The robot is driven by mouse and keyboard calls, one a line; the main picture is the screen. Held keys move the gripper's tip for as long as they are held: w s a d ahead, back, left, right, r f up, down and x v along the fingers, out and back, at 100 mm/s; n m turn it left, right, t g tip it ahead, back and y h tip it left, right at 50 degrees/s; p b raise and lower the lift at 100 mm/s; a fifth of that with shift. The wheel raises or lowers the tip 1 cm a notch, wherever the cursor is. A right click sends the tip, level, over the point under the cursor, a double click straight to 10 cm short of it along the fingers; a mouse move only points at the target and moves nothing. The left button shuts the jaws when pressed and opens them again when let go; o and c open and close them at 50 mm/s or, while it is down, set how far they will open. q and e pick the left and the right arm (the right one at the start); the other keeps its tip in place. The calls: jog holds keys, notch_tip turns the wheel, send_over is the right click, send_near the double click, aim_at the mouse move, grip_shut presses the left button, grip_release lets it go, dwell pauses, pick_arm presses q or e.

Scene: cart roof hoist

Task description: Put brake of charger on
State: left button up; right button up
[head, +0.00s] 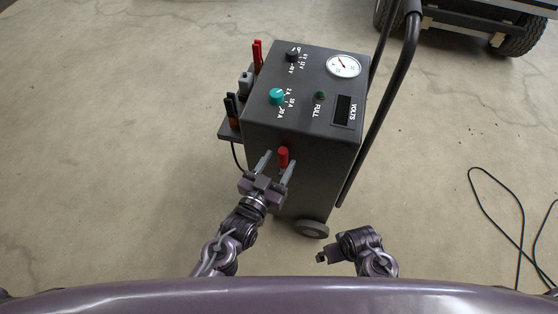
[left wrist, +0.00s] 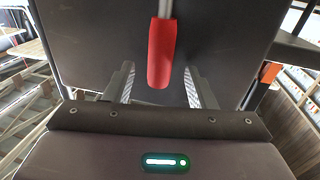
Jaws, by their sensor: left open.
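The charger (head: 315,88) is a dark grey box on wheels with knobs, a dial and a tall handle. Its brake lever (head: 283,157) has a red grip and sits on the face nearest me. In the left wrist view the red grip (left wrist: 161,53) hangs from a grey rod. My left gripper (head: 274,166) is open, its two fingers on either side of the red grip in the head view. In the left wrist view the grip's lower end lies between the fingers (left wrist: 160,86); contact cannot be told. My right gripper (head: 323,257) is low, right of the left one, apart from the charger.
Red and black clamps (head: 257,54) sit on a side shelf (head: 230,130) at the charger's left. A wheel (head: 311,229) shows at its base. A black cable (head: 515,215) lies on the floor at right. A cart (head: 470,22) stands at top right. Floor at left is clear.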

pick_arm(q)
jog(key=shift+w+d, duration=0.25)
jog(key=shift+w, duration=0.25)
jog(key=shift+c, duration=0.2)
grip_shut()
